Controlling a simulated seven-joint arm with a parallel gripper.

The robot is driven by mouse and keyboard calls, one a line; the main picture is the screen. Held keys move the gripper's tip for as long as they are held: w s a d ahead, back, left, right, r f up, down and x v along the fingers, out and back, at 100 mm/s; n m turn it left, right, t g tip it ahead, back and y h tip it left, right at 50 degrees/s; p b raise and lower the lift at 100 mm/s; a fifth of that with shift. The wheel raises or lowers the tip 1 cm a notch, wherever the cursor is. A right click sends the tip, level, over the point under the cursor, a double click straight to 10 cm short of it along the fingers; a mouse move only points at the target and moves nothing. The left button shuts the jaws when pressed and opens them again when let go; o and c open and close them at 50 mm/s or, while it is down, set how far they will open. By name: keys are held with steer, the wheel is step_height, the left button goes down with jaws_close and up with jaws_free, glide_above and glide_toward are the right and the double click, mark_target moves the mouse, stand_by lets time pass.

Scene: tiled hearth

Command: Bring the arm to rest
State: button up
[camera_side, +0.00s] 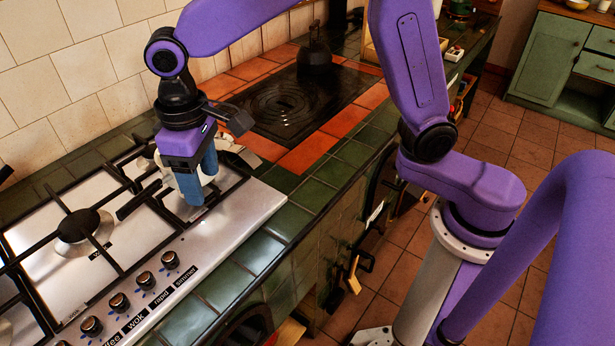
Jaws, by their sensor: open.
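My gripper (199,182) has blue fingers and points down over the right end of the steel gas hob (135,240). It is open. A pale, whitish object stands on the hob right behind the fingers. They hide much of it, and I cannot tell what it is or whether they touch it. My purple arm reaches across from the right, above the counter.
Black pan supports and a row of knobs (118,302) lie left of my gripper. A dark kettle (315,55) stands on the black hotplate (285,103) behind. The green tiled counter edge (312,193) is bare. A tiled wall is at the back.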

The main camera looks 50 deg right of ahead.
steer(key=s+d+f+n, duration=0.1)
steer(key=s+d+n, duration=0.5)
steer(key=s+d, duration=1.6)
steer(key=shift+d+f+n, duration=0.25)
steer(key=shift+f+n, duration=0.05)
steer(key=shift+f, duration=0.1)
stand_by(1.6)
